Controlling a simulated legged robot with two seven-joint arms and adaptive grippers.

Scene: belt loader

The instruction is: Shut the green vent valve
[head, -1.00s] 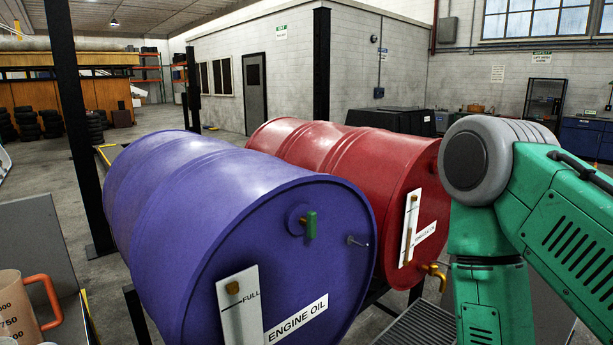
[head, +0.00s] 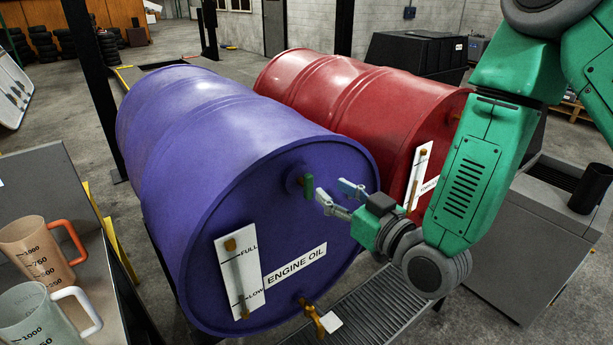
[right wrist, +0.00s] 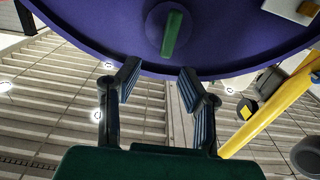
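The green vent valve (head: 308,186) is a small green handle on a round purple boss near the upper right of the purple drum's (head: 230,215) front face. In the head view its handle stands roughly upright. My right gripper (head: 334,192) is open and empty, just right of the valve, with its fingers pointing at it. In the right wrist view the valve handle (right wrist: 172,34) lies ahead, beyond the gap between the two spread fingers (right wrist: 158,80), and does not touch them. My left gripper is not in view.
A red drum (head: 340,90) lies beside the purple one. A brass tap (head: 313,315) sticks out low on the purple drum above a grated tray (head: 375,305). Two measuring jugs, one orange-handled (head: 38,250) and one white-handled (head: 40,318), stand at left.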

